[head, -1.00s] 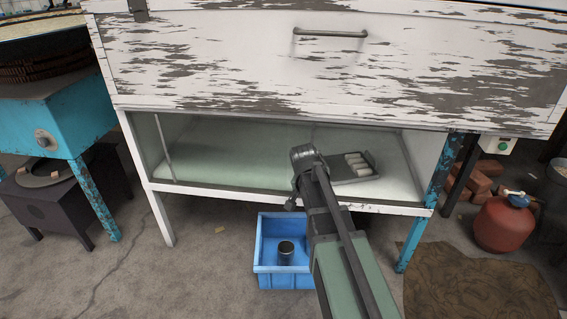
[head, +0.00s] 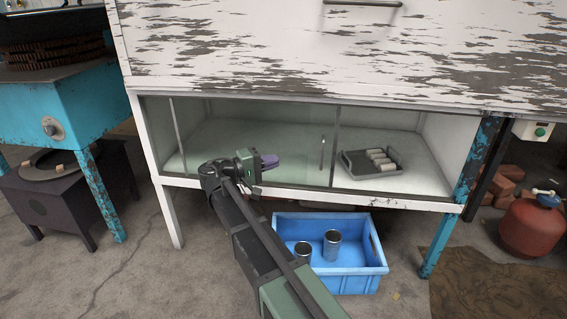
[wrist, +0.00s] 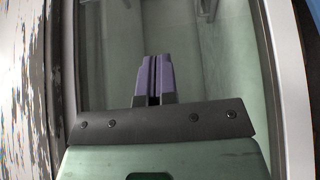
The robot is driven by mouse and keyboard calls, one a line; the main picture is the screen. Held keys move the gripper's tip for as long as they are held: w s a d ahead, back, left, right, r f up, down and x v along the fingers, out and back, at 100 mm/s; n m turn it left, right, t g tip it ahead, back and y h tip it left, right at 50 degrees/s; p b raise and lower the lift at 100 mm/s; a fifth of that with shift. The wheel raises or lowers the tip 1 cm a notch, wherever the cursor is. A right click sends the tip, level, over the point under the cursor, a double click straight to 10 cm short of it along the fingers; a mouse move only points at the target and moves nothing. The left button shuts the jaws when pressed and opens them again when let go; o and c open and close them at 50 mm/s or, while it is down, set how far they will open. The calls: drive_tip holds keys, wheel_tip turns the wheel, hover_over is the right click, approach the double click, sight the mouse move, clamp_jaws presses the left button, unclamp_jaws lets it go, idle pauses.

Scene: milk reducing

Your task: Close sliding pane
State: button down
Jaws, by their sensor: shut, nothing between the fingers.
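The glass-fronted compartment lies under the peeling white cabinet in the head view. A glass pane (head: 295,135) covers its left and middle part, with a dark upright edge near the middle and a small upright handle (head: 322,152) just left of that edge. Another upright bar (head: 179,135) stands near the left end. My gripper (head: 270,161) is shut and empty in front of the pane's lower middle, left of the handle, pointing right. In the wrist view its purple fingers (wrist: 153,80) are together before greenish glass. Whether they touch the glass is unclear.
A dark tray (head: 347,164) with several pale rolls sits inside the compartment's right part. A blue crate (head: 345,283) with two metal cans stands on the floor below. A blue leg (head: 436,243) and a red gas bottle (head: 530,227) are at the right.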

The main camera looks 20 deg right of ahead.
approach(312, 158)
drive_tip(key=d+r, duration=0.2)
drive_tip(key=d, duration=0.1)
drive_tip(key=shift+s+d+r, duration=0.1)
drive_tip(key=shift+d+r, duration=0.2)
drive_tip(key=shift+d, duration=0.05)
drive_tip(key=s+d, duration=0.2)
drive_tip(key=d, duration=0.1)
drive_tip(key=shift+d, duration=0.2)
drive_tip(key=shift+s+d, duration=0.25)
drive_tip(key=shift+d, duration=0.05)
drive_tip(key=shift+s+d, duration=0.1)
